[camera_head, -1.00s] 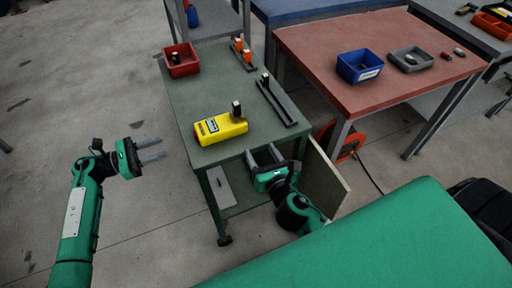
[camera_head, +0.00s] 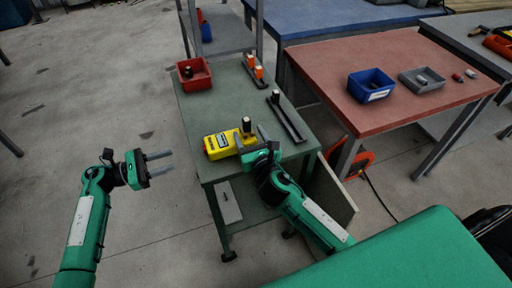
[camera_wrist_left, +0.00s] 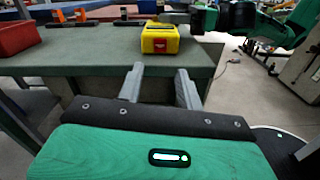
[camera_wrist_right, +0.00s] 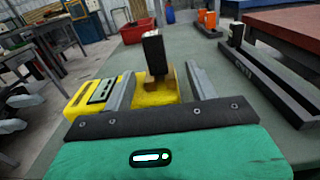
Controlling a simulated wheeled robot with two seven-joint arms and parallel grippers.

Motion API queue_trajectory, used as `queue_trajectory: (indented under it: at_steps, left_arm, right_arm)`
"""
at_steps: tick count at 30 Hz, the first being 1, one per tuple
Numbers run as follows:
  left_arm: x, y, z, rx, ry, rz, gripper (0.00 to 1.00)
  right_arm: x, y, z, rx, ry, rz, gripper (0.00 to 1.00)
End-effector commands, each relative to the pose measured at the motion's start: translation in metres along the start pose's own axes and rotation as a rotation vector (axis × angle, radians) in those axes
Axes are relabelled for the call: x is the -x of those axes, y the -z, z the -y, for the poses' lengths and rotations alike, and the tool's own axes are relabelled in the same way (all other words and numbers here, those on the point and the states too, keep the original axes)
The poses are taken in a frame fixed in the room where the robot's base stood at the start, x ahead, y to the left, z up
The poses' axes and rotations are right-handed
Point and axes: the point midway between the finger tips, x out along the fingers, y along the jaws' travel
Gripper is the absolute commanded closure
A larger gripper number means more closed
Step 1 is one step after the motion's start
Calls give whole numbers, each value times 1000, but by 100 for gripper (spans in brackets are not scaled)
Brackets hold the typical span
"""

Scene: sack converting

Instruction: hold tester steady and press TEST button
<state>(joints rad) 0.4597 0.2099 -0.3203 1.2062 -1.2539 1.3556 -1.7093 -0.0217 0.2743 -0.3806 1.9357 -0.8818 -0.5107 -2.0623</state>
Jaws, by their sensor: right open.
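The yellow tester (camera_head: 215,150) with a dark-framed panel lies on the green cart top (camera_head: 195,103). It also shows in the left wrist view (camera_wrist_left: 160,42) and the right wrist view (camera_wrist_right: 82,98). A block with a black upper part and brown base (camera_wrist_right: 155,52) stands upright at its right end. My right gripper (camera_head: 250,136) is open at that end. In the right wrist view its fingers (camera_wrist_right: 158,85) appear either side of the block; contact cannot be told. My left gripper (camera_head: 173,162) is open and empty, left of the cart. No TEST button is distinguishable.
A red bin (camera_head: 193,75), orange-topped items (camera_head: 254,68) and a long dark rail (camera_head: 287,118) with an upright block are on the cart. A red-topped table (camera_head: 420,80) with a blue bin (camera_head: 371,86) stands to the right. Floor around my left gripper is clear.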

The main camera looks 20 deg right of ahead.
Motion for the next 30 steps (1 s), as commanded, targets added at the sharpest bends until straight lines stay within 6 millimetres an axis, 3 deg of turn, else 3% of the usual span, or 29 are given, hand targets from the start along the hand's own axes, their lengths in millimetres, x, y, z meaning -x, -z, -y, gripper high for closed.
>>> queue_trajectory:
  at_steps: [6, 17, 26, 30]
  left_arm:
    - [0, 0, 0, 0, 0, 0, 64]
    - [0, 0, 0, 0, 0, 0, 64]
    - [0, 0, 0, 0, 0, 0, 64]
    - [0, 0, 0, 0, 0, 0, 91]
  right_arm:
    - [-22, 0, 0, 0, -1, 0, 42]
    - [-25, 0, 0, 0, -1, 0, 42]
    - [-25, 0, 0, -1, -1, 0, 99]
    - [-25, 0, 0, -1, -1, 0, 99]
